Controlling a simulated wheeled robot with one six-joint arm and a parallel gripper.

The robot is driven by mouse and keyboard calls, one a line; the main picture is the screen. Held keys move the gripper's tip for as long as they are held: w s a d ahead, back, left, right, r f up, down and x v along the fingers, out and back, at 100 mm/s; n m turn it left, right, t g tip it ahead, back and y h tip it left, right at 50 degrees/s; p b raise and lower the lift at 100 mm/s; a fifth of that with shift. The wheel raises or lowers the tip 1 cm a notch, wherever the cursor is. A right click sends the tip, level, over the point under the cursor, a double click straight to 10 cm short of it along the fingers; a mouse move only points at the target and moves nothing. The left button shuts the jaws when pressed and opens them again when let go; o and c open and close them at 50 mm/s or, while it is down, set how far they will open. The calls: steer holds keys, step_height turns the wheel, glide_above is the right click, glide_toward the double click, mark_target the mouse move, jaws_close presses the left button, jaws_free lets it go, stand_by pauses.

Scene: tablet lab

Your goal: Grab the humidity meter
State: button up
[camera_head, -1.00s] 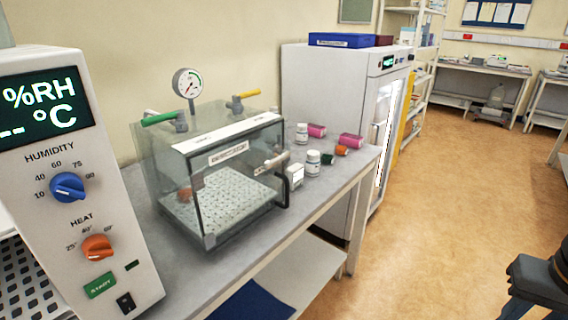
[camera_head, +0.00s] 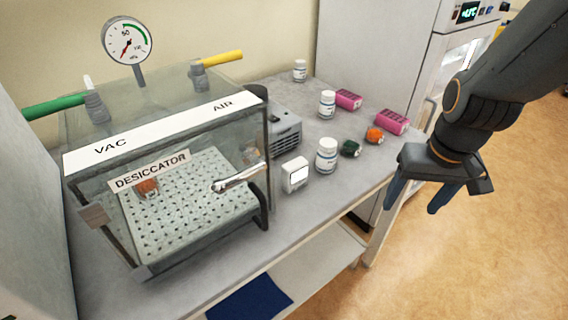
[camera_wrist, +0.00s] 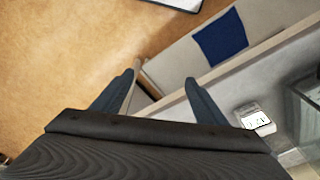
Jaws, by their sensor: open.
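The humidity meter looks to be the small white box with a pale screen (camera_head: 296,175) on the grey bench, just right of the desiccator. In the wrist view the white meter (camera_wrist: 254,118) lies at the right, beyond the right finger, with dark digits on its screen. My gripper (camera_head: 418,198) is open and empty, off the bench's right edge and to the right of the meter. In the wrist view both fingers (camera_wrist: 160,90) are spread apart, with the bench edge and floor showing between them.
The clear desiccator (camera_head: 170,200) stands left of the meter. White bottles (camera_head: 326,155), pink boxes (camera_head: 391,122), a green item (camera_head: 350,148) and an orange item (camera_head: 375,136) lie right and behind. A blue mat (camera_head: 250,299) lies on the lower shelf.

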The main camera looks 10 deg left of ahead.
mark_target(292, 172)
steer(key=shift+o, duration=0.2)
steer(key=w+a+n+y, duration=0.1)
steer(key=w+a+n, duration=0.2)
steer(key=a, duration=0.5)
steer(key=shift+w+a+r+t, duration=0.3)
steer(key=shift+w, duration=0.3)
steer(key=a+n, duration=0.2)
steer(key=a, duration=0.3)
steer(key=w+a+n+y, duration=0.1)
steer(key=a, duration=0.4)
steer(key=w+a+r+n+y+b, duration=0.1)
steer(key=a+n, duration=0.1)
steer(key=a, duration=0.3)
steer(key=shift+w+a+n+t, duration=0.15)
steer(key=shift+a+n+t, duration=0.15)
steer(key=shift+a, duration=0.05)
steer(key=shift+w+a+f, duration=0.15)
steer(key=shift+a, duration=0.05)
steer(key=shift+b+x, duration=0.3)
steer(key=shift+x, duration=3.35)
steer(key=shift+w, duration=0.1)
steer(key=shift+c, duration=0.4)
steer(key=c, duration=1.1)
